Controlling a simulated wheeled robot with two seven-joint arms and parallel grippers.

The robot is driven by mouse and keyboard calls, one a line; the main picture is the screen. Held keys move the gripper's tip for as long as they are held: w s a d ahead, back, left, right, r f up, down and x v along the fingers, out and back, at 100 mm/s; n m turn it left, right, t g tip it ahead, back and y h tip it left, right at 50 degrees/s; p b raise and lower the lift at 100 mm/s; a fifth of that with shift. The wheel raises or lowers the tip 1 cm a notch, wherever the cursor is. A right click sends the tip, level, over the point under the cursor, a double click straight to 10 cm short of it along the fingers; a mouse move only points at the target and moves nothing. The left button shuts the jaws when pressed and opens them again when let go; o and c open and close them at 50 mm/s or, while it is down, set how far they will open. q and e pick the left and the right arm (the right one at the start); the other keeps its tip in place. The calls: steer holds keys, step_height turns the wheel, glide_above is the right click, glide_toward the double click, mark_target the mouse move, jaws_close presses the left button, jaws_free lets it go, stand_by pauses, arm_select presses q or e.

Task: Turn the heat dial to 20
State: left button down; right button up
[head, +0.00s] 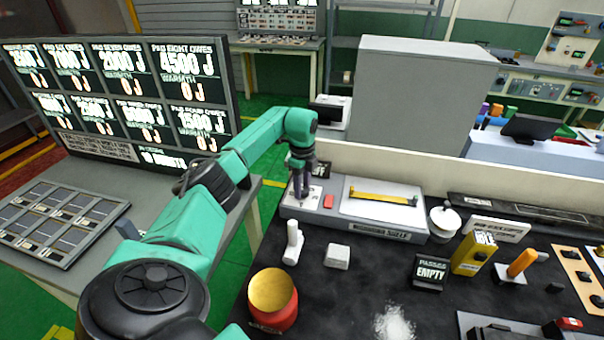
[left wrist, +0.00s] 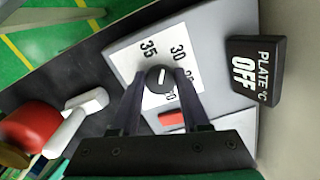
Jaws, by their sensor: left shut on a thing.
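The heat dial (left wrist: 160,79) is a small dark round knob with a white mark, on a white plate with printed numbers. In the left wrist view I can read 35 and 30; other numbers are partly hidden by a finger. The white mark seems to point between 35 and 30, but it is small. My left gripper (head: 301,196) is over the dial at the left end of the grey heater unit (head: 393,227). In the left wrist view its fingers (left wrist: 160,85) are shut on the dial. A black sign (left wrist: 252,70) reads "PLATE °C OFF". My right gripper is not in view.
A red button (left wrist: 171,119) sits close beside the fingers.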

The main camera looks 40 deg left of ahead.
arm_select(q)
steer(key=m, duration=0.3)
steer(key=shift+w+r+m, duration=0.1)
steer(key=shift+w+m, duration=0.05)
steer(key=shift+m, duration=0.25)
steer(key=m, duration=0.3)
steer(key=shift+m, duration=0.3)
steer(key=m, duration=0.3)
steer(key=shift+w+m, duration=0.1)
steer(key=shift+m, duration=0.2)
steer(key=m, duration=0.3)
steer(key=shift+d+m, duration=0.1)
steer(key=shift+m, duration=0.2)
steer(key=m, duration=0.3)
steer(key=shift+m, duration=0.3)
steer(key=m, duration=0.3)
steer(key=shift+w+d+m, duration=0.1)
steer(key=shift+m, duration=0.2)
steer(key=m, duration=0.3)
steer(key=shift+d+m+b, duration=0.1)
steer(key=shift+m+b, duration=0.2)
steer(key=shift+m, duration=2)
